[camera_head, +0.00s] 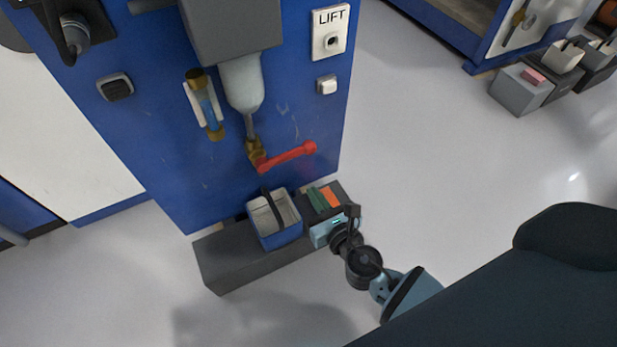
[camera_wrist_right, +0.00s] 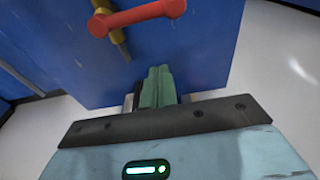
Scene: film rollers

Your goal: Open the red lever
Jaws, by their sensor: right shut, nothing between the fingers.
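The red lever (camera_head: 287,156) sits on a brass valve (camera_head: 256,152) low on the blue panel. It points to the right and slightly up in the head view. It also shows at the top of the right wrist view (camera_wrist_right: 140,16). My right gripper (camera_head: 317,199) is below the lever and apart from it, over the dark box. Its green fingers (camera_wrist_right: 157,88) are shut with nothing between them, pointing towards the panel below the lever. My left gripper is not in view.
A dark grey box (camera_head: 222,270) stands on the floor against the blue panel (camera_head: 150,130), with a small blue-and-white bin (camera_head: 263,235) on it. A grey housing with a white bowl (camera_head: 243,82) hangs above the valve.

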